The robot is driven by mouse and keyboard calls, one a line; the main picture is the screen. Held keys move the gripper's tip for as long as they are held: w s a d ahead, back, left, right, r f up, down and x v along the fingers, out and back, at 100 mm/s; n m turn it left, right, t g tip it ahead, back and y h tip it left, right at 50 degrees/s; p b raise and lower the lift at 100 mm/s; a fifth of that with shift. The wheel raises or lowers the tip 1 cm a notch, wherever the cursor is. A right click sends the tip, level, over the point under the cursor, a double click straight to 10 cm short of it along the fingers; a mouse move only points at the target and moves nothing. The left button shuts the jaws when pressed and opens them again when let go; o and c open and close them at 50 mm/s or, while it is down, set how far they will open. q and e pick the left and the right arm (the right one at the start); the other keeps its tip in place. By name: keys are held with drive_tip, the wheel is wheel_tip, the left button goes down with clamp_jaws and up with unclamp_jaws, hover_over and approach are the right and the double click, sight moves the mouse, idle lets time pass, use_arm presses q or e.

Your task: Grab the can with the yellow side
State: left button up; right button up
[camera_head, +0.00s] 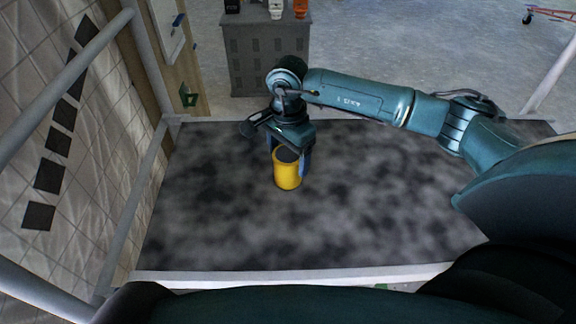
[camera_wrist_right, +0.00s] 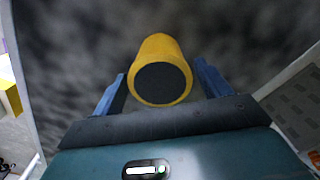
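A yellow can (camera_head: 288,176) with a dark round top stands upright on the grey mottled table (camera_head: 400,225), left of the table's middle. In the right wrist view the can (camera_wrist_right: 160,47) shows its yellow side and dark end between the two blue fingers. My right gripper (camera_head: 291,158) is at the can from its far side, with a finger on either side of it. In the right wrist view the gripper (camera_wrist_right: 162,85) is open, with gaps between the can and both fingers. My left gripper does not show.
A grey cabinet (camera_head: 255,62) with several bottles stands beyond the table. White rails (camera_head: 130,205) and a tiled wall are at the left. The table to the right of and in front of the can is clear.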

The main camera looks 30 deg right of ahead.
drive_tip(key=c, duration=0.9)
drive_tip(key=shift+r, duration=0.1)
